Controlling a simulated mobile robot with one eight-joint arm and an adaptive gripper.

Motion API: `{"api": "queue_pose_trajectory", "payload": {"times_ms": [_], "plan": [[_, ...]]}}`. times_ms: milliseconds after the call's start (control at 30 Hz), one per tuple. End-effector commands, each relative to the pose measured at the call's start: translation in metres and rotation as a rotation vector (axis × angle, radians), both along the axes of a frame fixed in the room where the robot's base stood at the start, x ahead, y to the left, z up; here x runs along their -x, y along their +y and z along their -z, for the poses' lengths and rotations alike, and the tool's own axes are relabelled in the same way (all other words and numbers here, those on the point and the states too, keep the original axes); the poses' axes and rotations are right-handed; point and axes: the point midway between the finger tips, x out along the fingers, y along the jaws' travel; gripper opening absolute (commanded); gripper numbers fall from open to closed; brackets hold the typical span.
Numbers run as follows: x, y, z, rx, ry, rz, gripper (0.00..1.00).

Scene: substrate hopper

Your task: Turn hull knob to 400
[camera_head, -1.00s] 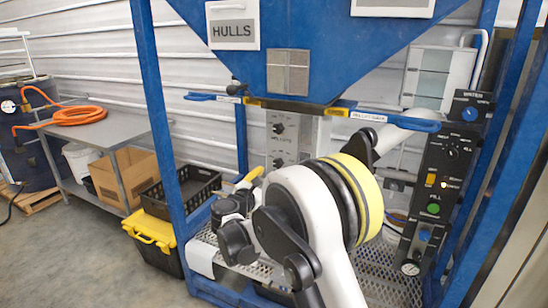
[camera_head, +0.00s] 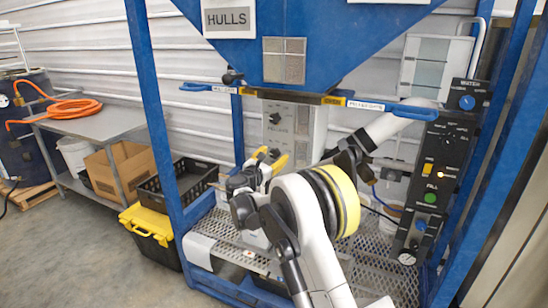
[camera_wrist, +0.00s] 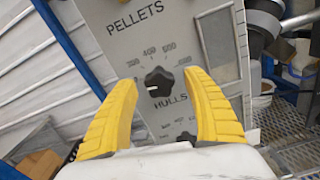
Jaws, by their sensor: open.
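The grey control panel (camera_head: 302,125) hangs below the blue hopper. In the wrist view, its upper black knob (camera_wrist: 159,82) sits under the word PELLETS, with 400 among the numbers over it; a white mark shows at its left. The word HULLS stands below that knob, and the lower, hull knob (camera_wrist: 187,137) is partly seen under it, its pointer unreadable. My gripper (camera_wrist: 160,80) is open and empty, its yellow fingers either side of the upper knob in the wrist view. In the head view my gripper (camera_head: 268,160) is before the panel's lower part; contact cannot be told.
Blue frame posts (camera_head: 160,120) stand left and right of the panel. A blue-handled slide bar (camera_head: 310,100) runs above it. A black switch panel (camera_head: 437,180) is at the right, and a mesh shelf (camera_head: 370,265) below. A yellow-lidded bin (camera_head: 150,225) stands at left.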

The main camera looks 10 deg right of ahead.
Motion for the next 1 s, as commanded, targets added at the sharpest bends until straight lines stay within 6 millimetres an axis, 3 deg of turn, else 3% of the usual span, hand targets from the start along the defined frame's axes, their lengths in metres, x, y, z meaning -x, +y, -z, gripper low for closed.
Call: {"api": "queue_pose_trajectory", "payload": {"times_ms": [200, 233, 400, 767, 1000], "plan": [[-0.0003, -0.0002, -0.0003, 0.000, 0.000, 0.000, 0.59], [-0.0003, -0.0001, -0.0003, 0.000, 0.000, 0.000, 0.54], [-0.0001, 0.0000, -0.0003, 0.000, 0.000, 0.000, 0.06], [-0.0001, 0.0001, -0.0001, -0.034, -0.025, 0.000, 0.05], [-0.0002, 0.0003, 0.0000, -0.149, -0.107, 0.000, 0.05]]}}
